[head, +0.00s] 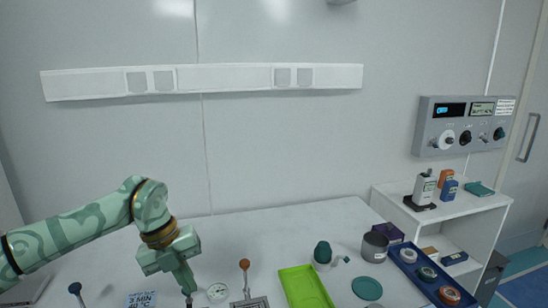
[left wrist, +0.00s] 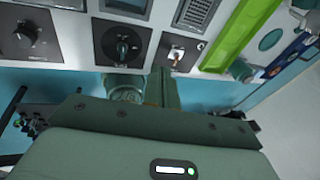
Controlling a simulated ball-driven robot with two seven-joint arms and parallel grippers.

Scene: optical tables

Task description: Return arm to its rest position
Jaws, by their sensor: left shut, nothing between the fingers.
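My left arm comes in from the left in the head view, with its gripper (head: 188,298) pointing down at the lower edge of the picture, over the front of the white table. Its fingers are shut with nothing between them. In the left wrist view the shut fingers (left wrist: 158,88) show in front of a panel with a black knob (left wrist: 122,46) and a toggle switch (left wrist: 176,54). Whether the fingertips touch anything is unclear. My right gripper is in neither view.
A green tray (head: 304,286), round gauge (head: 217,292) and orange-topped lever (head: 244,265) are right of my left gripper. A blue tray (head: 408,262) lies farther right, beside a white shelf (head: 452,212). The table's back middle (head: 260,225) is clear.

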